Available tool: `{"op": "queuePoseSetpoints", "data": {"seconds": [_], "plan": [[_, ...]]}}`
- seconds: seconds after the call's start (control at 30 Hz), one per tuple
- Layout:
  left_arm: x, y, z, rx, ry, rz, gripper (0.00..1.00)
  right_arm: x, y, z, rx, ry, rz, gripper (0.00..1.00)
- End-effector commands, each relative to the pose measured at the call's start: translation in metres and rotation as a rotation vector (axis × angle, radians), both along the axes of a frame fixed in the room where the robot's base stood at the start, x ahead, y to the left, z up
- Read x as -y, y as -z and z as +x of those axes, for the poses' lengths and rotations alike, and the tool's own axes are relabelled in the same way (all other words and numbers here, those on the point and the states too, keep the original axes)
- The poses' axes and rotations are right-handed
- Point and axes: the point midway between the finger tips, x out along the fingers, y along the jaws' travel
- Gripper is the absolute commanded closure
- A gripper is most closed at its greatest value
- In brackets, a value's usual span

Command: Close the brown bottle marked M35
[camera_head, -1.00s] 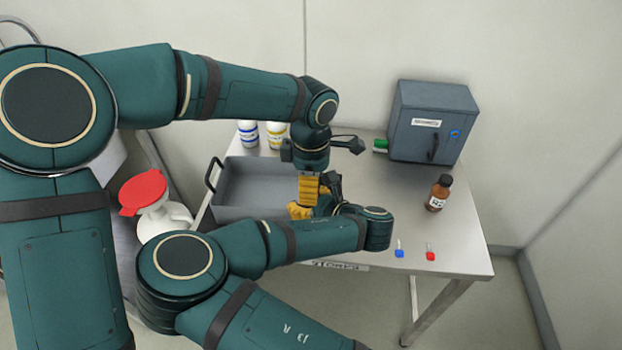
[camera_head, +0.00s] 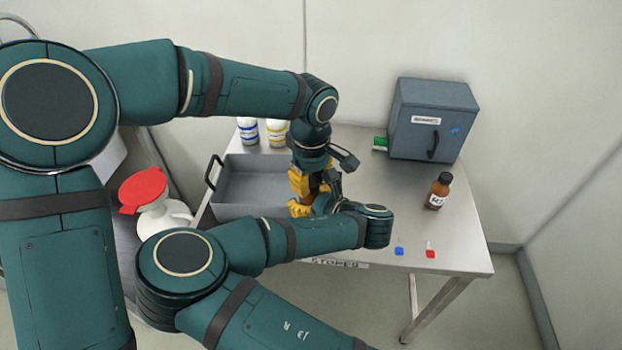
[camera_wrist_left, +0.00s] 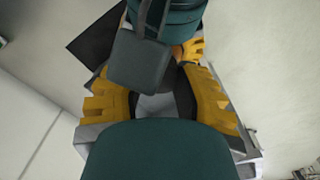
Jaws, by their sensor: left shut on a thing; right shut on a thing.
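My left gripper (camera_head: 303,182) points down over the table in the head view, just above my right gripper (camera_head: 301,208), which reaches in from the front. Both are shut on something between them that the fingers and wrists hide. I cannot see a bottle marked M35 or its cap. In the left wrist view the yellow fingers (camera_wrist_left: 158,103) of my left gripper stand either side of a dark wrist part that blocks the middle. A brown bottle (camera_head: 436,196) with a black cap stands upright at the table's right; its label looks like it begins with R, not M35.
A grey tray (camera_head: 236,208) is left of the grippers, with two white bottles (camera_head: 262,132) behind it. A grey cabinet (camera_head: 433,122) stands at the back right, a green item (camera_head: 380,144) beside it. Blue (camera_head: 399,251) and red (camera_head: 430,253) pieces lie near the front edge.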

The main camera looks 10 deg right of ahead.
Motion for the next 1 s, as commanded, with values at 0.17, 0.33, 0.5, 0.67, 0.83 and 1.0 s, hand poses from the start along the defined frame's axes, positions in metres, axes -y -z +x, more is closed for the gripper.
{"op": "queuePoseSetpoints", "data": {"seconds": [0.17,0.33,0.5,0.67,0.83,1.0], "plan": [[0.0001,-0.0001,0.0002,0.0,0.148,0.0,1.0,-0.0003,-0.0003,-0.0001,0.001,-0.001,0.0,1.0],[0.0,-0.0001,0.0003,0.0,0.171,0.0,1.0,-0.0003,-0.0003,-0.0001,0.001,-0.001,0.0,1.0],[0.0,-0.0001,0.0003,0.0,0.169,0.0,1.0,-0.0003,-0.0003,-0.0001,0.001,-0.001,0.0,1.0],[-0.0001,0.0,0.0003,0.0,0.168,0.0,0.43,-0.0002,-0.0003,0.0,0.001,0.0,0.001,1.0],[-0.0001,0.0,0.0002,0.0,0.167,0.001,0.43,-0.0001,-0.0003,0.0,0.001,0.0,0.001,1.0],[0.0,-0.0032,0.0003,0.0,0.167,0.0,0.43,-0.0002,-0.0003,0.0,0.001,0.0,0.001,1.0]]}}
